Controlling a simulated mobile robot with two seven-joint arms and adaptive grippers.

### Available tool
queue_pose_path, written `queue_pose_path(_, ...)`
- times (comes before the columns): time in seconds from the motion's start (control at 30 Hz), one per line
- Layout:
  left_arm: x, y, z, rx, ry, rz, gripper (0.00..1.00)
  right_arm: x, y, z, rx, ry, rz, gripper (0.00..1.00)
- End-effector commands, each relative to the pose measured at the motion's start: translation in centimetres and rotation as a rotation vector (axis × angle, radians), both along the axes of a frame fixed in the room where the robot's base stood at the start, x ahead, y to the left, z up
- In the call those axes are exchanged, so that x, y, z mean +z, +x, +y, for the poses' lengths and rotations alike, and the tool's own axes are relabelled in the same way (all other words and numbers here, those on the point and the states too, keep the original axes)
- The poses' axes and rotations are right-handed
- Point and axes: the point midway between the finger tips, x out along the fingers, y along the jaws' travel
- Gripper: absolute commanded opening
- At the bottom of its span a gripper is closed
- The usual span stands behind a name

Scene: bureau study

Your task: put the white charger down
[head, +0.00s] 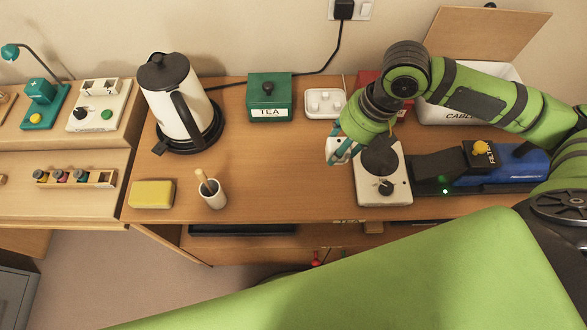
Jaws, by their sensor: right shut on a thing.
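My right gripper (336,145) reaches down from the upper right, over the desk. Its teal fingers are shut on the white charger (341,152), a small pale block partly covered by the fingers. The charger is close to the left edge of a white device with a dark round plate (398,190). I cannot tell whether the charger touches the desk or that device. My left gripper is not in view.
A green TEA box (269,108), a white tray (325,104), a kettle (178,95), a yellow sponge (152,194) and a cup (212,196) stand on the wooden desk (270,180). The desk's middle is clear. A box with a raised lid (480,35) stands behind my right arm.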

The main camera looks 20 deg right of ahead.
Motion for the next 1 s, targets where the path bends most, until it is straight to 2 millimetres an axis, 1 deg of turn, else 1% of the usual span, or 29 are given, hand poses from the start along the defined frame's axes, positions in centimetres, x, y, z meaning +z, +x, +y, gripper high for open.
queue_pose_path(0.03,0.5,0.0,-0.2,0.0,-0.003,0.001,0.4,-0.4,0.2,1.5,0.006,0.008,0.003,0.09)
queue_pose_path(0.2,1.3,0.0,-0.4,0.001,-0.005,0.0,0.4,-2.7,1.0,5.2,0.002,0.005,0.002,0.09)
queue_pose_path(0.3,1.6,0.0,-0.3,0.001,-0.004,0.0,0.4,-3.8,1.3,6.8,-0.001,0.003,0.002,0.09)
queue_pose_path(0.4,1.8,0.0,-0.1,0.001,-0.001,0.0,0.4,-4.5,1.6,7.8,-0.003,0.001,0.0,0.09)
queue_pose_path(0.53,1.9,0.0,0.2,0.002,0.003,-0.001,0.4,-5.3,1.6,8.1,-0.004,-0.002,0.002,0.09)
queue_pose_path(0.7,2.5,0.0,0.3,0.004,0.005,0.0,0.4,-7.7,1.6,8.1,-0.005,-0.002,0.004,0.09)
queue_pose_path(0.8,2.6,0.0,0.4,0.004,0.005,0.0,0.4,-8.7,1.6,8.1,-0.003,-0.002,0.001,0.09)
queue_pose_path(1.0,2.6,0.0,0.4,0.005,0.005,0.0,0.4,-8.9,1.6,8.1,-0.002,-0.001,-0.001,0.09)
